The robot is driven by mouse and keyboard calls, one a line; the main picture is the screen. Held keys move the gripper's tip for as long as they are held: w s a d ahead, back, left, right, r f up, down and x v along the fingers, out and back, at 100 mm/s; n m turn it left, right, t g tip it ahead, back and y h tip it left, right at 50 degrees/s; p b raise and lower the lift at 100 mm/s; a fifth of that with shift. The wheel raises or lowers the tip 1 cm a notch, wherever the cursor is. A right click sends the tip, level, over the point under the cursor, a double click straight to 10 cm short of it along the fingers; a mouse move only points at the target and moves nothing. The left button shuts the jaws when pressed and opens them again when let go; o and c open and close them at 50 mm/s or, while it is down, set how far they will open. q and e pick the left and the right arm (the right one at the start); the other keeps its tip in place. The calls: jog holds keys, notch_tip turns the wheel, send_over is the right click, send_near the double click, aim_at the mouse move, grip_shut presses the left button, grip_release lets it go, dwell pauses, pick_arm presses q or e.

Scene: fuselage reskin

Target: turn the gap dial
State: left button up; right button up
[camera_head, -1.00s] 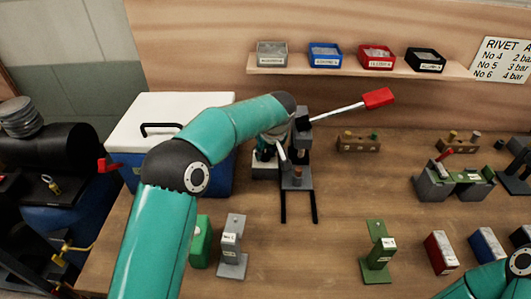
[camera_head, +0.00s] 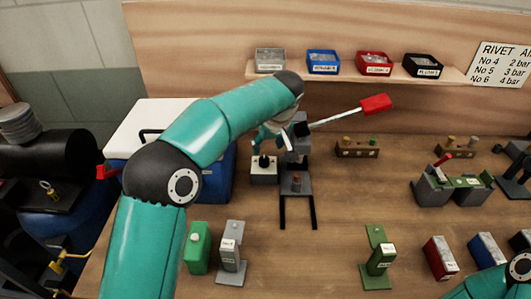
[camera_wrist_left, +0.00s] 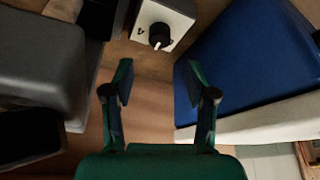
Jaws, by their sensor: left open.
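The gap dial is a black knob (camera_head: 263,161) on top of a small white box (camera_head: 264,177), between the blue cooler and the grey press. In the left wrist view the knob (camera_wrist_left: 160,36) and its white box (camera_wrist_left: 176,16) show ahead of the fingertips, with small dark marks beside the knob. My left gripper (camera_head: 268,138) is just above and behind the knob in the head view, partly hidden by my arm. In the left wrist view its fingers (camera_wrist_left: 156,82) are apart, with nothing between them. My right gripper is out of view.
The blue cooler (camera_head: 215,185) with a white lid stands close on the left. The grey press (camera_head: 297,150), with a red-handled lever (camera_head: 374,104), stands close on the right. A shelf (camera_head: 350,71) of small bins is behind. The bench front holds a green can (camera_head: 198,250) and stands.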

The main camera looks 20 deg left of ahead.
pick_arm(q)
jog(key=v, duration=0.4)
jog(key=shift+s+f, duration=0.1)
jog(key=shift+f, duration=0.05)
dwell(0.4)
